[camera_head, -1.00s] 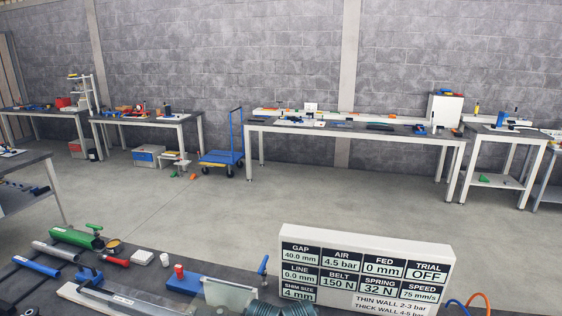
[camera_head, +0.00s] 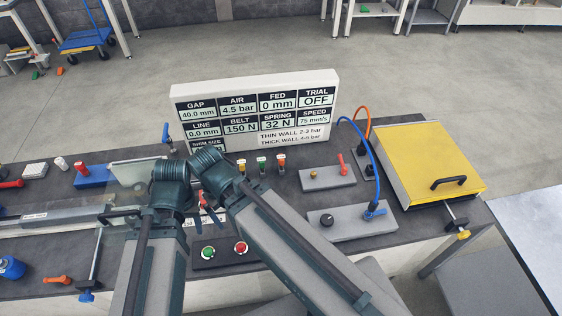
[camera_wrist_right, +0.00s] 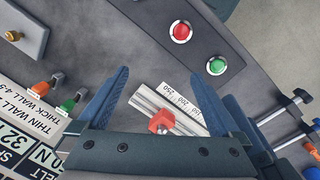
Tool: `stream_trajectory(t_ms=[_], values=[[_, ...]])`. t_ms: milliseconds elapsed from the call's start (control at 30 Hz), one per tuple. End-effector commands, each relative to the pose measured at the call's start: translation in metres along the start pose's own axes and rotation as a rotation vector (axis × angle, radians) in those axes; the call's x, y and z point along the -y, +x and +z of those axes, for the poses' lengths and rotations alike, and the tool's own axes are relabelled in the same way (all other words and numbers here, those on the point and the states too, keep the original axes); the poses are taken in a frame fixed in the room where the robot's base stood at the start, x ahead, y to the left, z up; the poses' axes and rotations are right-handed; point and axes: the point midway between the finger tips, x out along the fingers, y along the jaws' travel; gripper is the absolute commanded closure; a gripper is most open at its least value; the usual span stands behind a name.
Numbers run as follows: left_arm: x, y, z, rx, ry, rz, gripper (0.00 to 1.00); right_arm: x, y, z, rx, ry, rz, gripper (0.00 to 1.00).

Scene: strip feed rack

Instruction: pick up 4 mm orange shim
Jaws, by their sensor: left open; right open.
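The orange shim (camera_head: 281,158) stands upright at the right end of a short row on the dark bench, in front of the sign. It also shows at the left in the right wrist view (camera_wrist_right: 38,87); its thickness cannot be read. My left gripper (camera_head: 111,217) is open and partly seen over the long rail, well left of the shim. My right gripper (camera_wrist_right: 157,78) is open and empty above a scale with a red pointer (camera_wrist_right: 162,121), apart from the shim. In the head view it is mostly hidden behind my arms.
A green shim (camera_head: 262,162) and a yellow one (camera_head: 242,166) stand left of the orange one. The white sign (camera_head: 255,105) rises behind. A grey valve block (camera_head: 328,177) and a button box (camera_head: 226,255) are close by. A yellow-topped box (camera_head: 430,160) stands at the right.

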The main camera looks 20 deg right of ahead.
Motion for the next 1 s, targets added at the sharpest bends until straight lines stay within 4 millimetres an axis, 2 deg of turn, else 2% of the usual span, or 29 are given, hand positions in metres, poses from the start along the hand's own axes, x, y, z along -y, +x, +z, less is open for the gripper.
stream_trajectory(t_ms=[167,300,367,467,600,700,900,1000], values=[[0.000,0.000,0.000,0.000,0.000,0.000,0.50,0.000,0.000,0.000,0.000,0.000,0.000,0.00],[0.000,-0.003,0.000,0.000,0.000,0.000,0.50,-0.005,-0.002,-0.005,0.000,0.048,-0.003,0.22],[0.001,-0.007,0.000,0.000,0.000,0.000,0.50,-0.015,-0.006,-0.014,0.000,0.138,-0.008,0.22],[0.002,-0.016,0.001,0.000,-0.001,0.000,0.50,-0.045,-0.014,-0.036,0.002,0.400,-0.024,0.22],[0.003,-0.032,0.002,0.000,-0.002,0.000,0.50,-0.106,-0.025,-0.067,0.011,0.892,-0.051,0.22],[0.004,-0.042,0.002,0.000,-0.002,0.001,0.50,-0.153,-0.031,-0.083,0.021,1.243,-0.071,0.22],[0.005,-0.056,0.003,0.000,-0.003,0.001,0.50,-0.234,-0.038,-0.096,0.048,1.812,-0.101,0.22],[0.006,-0.059,0.004,0.000,-0.003,0.001,0.50,-0.261,-0.040,-0.097,0.059,1.995,-0.110,0.22]])
